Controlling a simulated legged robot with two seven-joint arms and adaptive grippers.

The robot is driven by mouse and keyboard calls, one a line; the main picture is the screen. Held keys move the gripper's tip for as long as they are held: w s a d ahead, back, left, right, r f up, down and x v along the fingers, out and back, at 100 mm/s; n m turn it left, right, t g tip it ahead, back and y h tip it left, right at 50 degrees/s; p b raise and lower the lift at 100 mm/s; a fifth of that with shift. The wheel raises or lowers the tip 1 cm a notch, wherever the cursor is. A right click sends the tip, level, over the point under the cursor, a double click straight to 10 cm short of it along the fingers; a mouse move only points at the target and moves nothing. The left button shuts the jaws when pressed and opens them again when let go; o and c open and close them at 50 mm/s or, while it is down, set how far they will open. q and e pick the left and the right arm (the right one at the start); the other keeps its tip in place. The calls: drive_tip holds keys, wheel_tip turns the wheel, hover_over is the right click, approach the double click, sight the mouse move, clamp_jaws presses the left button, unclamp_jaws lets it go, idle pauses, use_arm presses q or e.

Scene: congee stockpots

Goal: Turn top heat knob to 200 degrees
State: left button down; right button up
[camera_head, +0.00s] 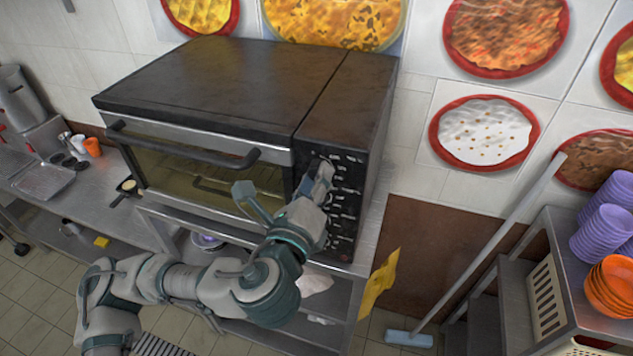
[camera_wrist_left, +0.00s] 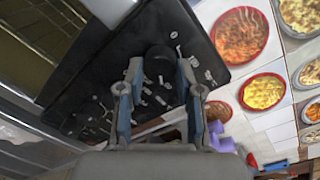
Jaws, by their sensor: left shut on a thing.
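The oven (camera_head: 200,90) has a black control panel (camera_head: 346,228) with white markings on its right front. My left gripper (camera_head: 322,172) is at the upper part of this panel. In the left wrist view a round black knob (camera_wrist_left: 159,58) sits between the fingertips of my left gripper (camera_wrist_left: 160,74), which is shut on it. The gripper hides this knob in the head view. The knob's pointer and the degree it is set to cannot be read. My right gripper is not in view.
The oven door handle (camera_head: 180,145) sticks out left of the panel. A counter (camera_head: 65,205) extends left.

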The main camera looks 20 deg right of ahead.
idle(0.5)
use_arm(q)
drive_tip(key=c, duration=0.8)
unclamp_jaws()
drive_tip(key=shift+o, duration=0.2)
drive_tip(key=shift+a, duration=0.1)
drive_tip(key=v, duration=0.7)
drive_tip(key=shift+s+a+f, duration=0.1)
drive_tip(key=shift+s, duration=0.05)
